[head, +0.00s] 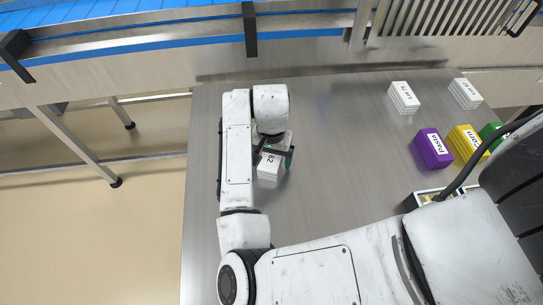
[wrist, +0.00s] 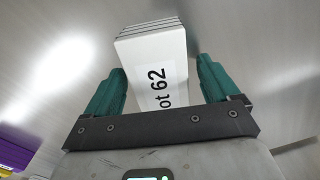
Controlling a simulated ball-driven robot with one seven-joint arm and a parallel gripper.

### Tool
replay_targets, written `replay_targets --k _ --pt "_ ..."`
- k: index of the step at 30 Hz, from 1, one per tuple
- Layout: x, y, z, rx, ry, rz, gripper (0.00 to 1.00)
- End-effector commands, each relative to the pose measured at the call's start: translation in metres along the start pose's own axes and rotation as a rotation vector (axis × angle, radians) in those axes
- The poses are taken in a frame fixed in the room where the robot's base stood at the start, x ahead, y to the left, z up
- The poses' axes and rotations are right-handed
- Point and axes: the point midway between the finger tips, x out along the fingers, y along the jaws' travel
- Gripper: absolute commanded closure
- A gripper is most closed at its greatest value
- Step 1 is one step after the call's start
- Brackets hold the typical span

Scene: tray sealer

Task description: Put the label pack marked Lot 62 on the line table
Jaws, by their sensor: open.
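The white label pack marked Lot 62 (head: 268,172) stands on the left part of the steel line table (head: 330,210). In the head view my gripper (head: 274,156) is right at the pack and hides part of it. In the wrist view the pack (wrist: 155,65) shows "ot 62" and sits between the two green fingers of my gripper (wrist: 160,85). The fingers are open, with a gap on each side of the pack. The pack appears to rest on the table.
Two white packs, one marked Lot 75 (head: 404,97), stand at the back right. Purple (head: 433,148), yellow (head: 466,143) and green (head: 490,133) boxes stand at the right. A blue conveyor (head: 130,15) runs along the back. The middle of the table is clear.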

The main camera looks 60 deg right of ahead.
Motion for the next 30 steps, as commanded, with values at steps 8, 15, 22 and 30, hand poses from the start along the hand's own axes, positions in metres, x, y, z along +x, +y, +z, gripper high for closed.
replay_targets --k 8,15,22,30 --pt "-0.035 0.000 -0.001 0.002 0.002 -0.002 0.12" --pt "-0.086 0.000 -0.001 0.003 0.002 -0.003 0.12" --pt "-0.118 -0.001 0.000 0.002 -0.001 -0.003 0.12" --pt "-0.124 0.000 0.000 0.001 0.000 0.000 0.12"
